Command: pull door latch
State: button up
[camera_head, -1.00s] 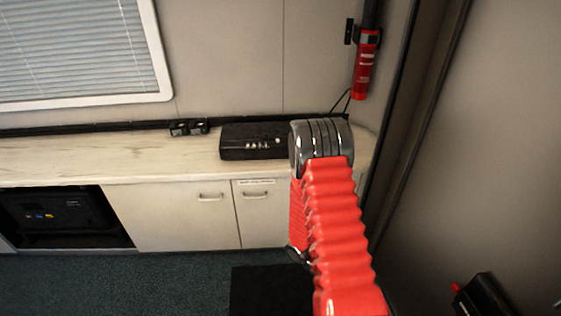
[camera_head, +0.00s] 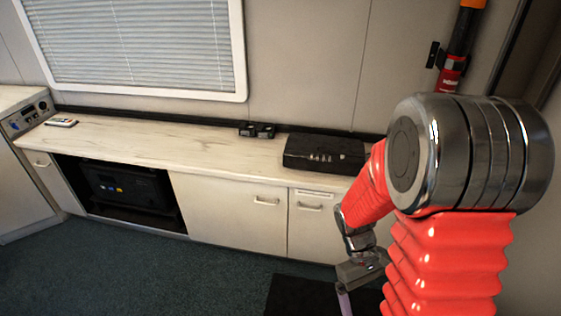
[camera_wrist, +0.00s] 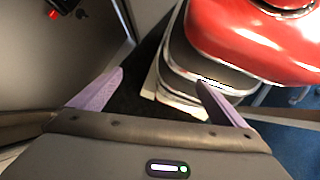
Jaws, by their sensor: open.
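My gripper (camera_wrist: 160,82) is open and empty in the wrist view, its two pale purple fingers spread over a dark floor area. In the head view only part of it shows, below the red sleeve of my arm. A black fitting with a red tip (camera_wrist: 58,10) is at the top left edge of the wrist view, on a grey panel (camera_wrist: 65,60). It looks like the door latch, but it is cut off by the frame. The gripper is well apart from it. No latch shows in the head view now; my arm covers much of the right side.
A long counter (camera_head: 180,140) with white cupboards (camera_head: 225,215) runs along the wall. A black box (camera_head: 323,153) stands on it. A red fire extinguisher (camera_head: 451,75) hangs on the wall behind my arm. The carpet (camera_head: 200,280) at front left is clear.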

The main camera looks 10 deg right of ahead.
jog(key=a+r+m+t, duration=0.1)
jog(key=a+r+t, duration=0.3)
jog(key=r, duration=0.4)
jog(key=w+a+r+t+y, duration=0.1)
jog(key=a+r+t, duration=0.3)
jog(key=r, duration=0.4)
jog(key=a+r+m+t+y, duration=0.1)
jog(key=a+r+t, duration=0.2)
jog(key=r, duration=0.6)
jog(key=shift+w+a+m+t, duration=0.3)
jog(key=shift+w+a+t, duration=0.05)
jog(key=shift+a+t, duration=0.05)
jog(key=shift+d, duration=0.15)
